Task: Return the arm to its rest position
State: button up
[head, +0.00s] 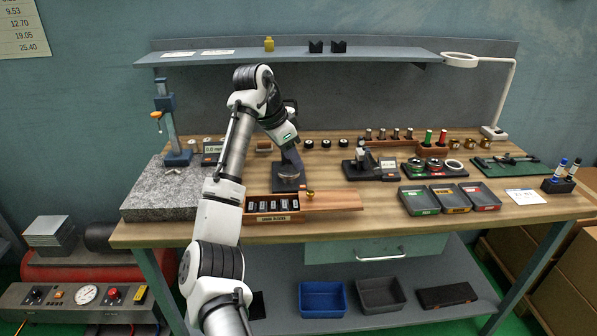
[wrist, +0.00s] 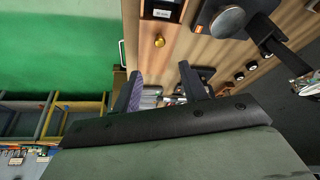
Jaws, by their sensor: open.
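My arm rises from the bottom of the head view, bends at a high elbow (head: 255,78) and comes down over the bench. Its wrist end (head: 281,128) is above the bench near a dark stand with a round plate (head: 287,172). The jaws are hard to make out in the head view. In the wrist view my gripper (wrist: 163,82) is open, its two dark fingers apart with nothing held between them. The round plate (wrist: 227,20) shows at the top of the wrist view, beyond the fingers.
The gauge block box (head: 272,218) with its wooden lid (head: 335,201) and a brass knob (head: 309,192) lies at the bench front. A granite plate (head: 160,195) is left, three trays (head: 451,212) right. A shelf (head: 380,54) runs behind the arm. A lamp (head: 461,60) stands right.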

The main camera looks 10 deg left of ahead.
jog(key=shift+s+a+r, duration=0.15)
jog(key=shift+a+r, duration=0.05)
jog(key=shift+r, duration=0.45)
